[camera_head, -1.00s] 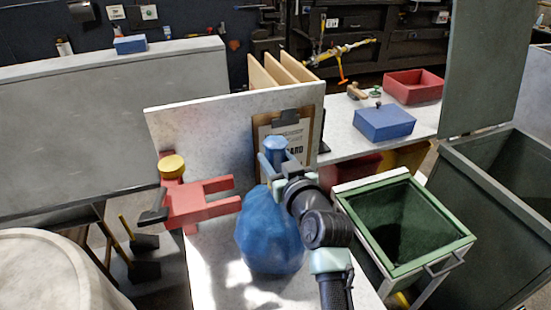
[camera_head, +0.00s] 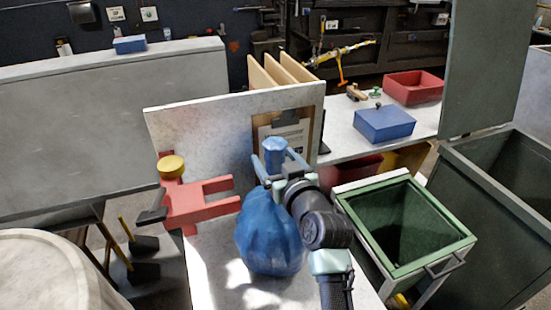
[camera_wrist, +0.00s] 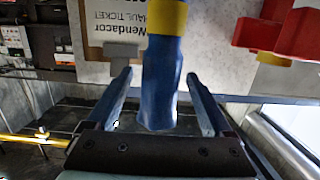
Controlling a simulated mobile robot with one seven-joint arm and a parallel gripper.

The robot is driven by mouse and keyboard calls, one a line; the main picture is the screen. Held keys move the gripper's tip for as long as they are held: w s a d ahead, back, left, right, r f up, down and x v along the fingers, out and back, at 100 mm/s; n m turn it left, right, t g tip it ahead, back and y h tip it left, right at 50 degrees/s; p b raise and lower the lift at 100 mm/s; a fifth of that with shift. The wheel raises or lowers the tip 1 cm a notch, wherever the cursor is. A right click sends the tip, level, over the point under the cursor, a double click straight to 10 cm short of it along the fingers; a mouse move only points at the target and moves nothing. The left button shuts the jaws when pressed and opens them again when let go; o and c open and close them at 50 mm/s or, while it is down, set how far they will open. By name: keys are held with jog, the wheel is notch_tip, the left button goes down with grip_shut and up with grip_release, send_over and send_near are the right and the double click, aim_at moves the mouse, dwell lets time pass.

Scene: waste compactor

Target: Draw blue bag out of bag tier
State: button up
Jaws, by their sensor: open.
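The blue bag (camera_head: 270,232) sits on the pale bench, right of the red bag tier. Its twisted neck (camera_wrist: 160,85) stands up and carries a yellow band (camera_wrist: 167,17) in the wrist view. The red bag tier (camera_head: 205,203), with a yellow knob on top, has two prongs pointing right towards the bag; it also shows in the wrist view (camera_wrist: 290,30). My gripper (camera_head: 276,163) is open around the bag's neck. In the wrist view the neck lies between the two fingers, with a gap on each side. My arm hides part of the bag's right side.
An upright panel with a clipboard (camera_head: 288,140) stands behind the bag. An open green bin (camera_head: 405,225) is to the right, beside a larger dark green container (camera_head: 500,200). A blue box (camera_head: 384,124) and red tray (camera_head: 413,86) lie on the back bench.

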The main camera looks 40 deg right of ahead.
jog(key=b+v, duration=0.2)
jog(key=v, duration=1.1)
jog(key=shift+b, duration=0.35)
